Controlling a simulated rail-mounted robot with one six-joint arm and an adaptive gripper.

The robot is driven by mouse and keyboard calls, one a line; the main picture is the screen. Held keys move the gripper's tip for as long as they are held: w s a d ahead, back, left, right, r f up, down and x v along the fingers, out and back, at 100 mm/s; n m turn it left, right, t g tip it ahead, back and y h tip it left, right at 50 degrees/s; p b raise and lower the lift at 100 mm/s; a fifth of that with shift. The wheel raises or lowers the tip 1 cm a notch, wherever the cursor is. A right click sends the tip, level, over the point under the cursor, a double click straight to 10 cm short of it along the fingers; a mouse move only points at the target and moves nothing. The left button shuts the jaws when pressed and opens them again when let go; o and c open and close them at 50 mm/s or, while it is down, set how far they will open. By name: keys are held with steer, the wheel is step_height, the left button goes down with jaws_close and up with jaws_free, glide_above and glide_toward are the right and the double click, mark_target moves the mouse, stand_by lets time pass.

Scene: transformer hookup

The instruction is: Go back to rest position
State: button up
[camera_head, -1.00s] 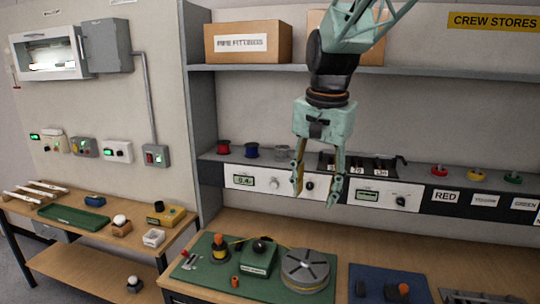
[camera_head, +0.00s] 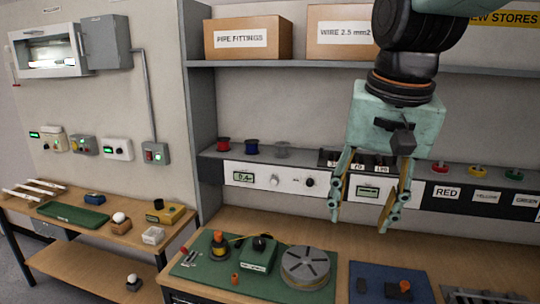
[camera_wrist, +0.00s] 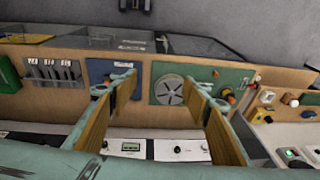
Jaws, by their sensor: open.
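My gripper (camera_head: 360,215) hangs above the workbench, fingers pointing down, in front of the panel with dials. It is open, with nothing between its fingers. In the wrist view my gripper (camera_wrist: 160,97) shows its two fingers wide apart, with the green mat and the grey disc beyond them. My arm comes down from the top right and covers part of the upper shelf.
The workbench (camera_head: 340,245) holds a green mat (camera_head: 195,262) with a grey slotted disc (camera_head: 306,268) and a blue mat (camera_head: 380,291). Cardboard boxes (camera_head: 248,36) stand on the upper shelf. Small spools (camera_head: 252,147) sit on the lower ledge. Room above the bench is clear.

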steer(key=s+d+f+n+b, duration=0.1)
steer(key=s+d+f, duration=0.1)
steer(key=s, duration=0.8)
steer(key=s+d+f+n+t, duration=0.1)
steer(key=s+d+f+n, duration=0.1)
steer(key=s, duration=0.8)
steer(key=shift+s+f+n+b, duration=0.3)
steer(key=shift+s+f+b, duration=0.1)
steer(key=shift+f, duration=0.3)
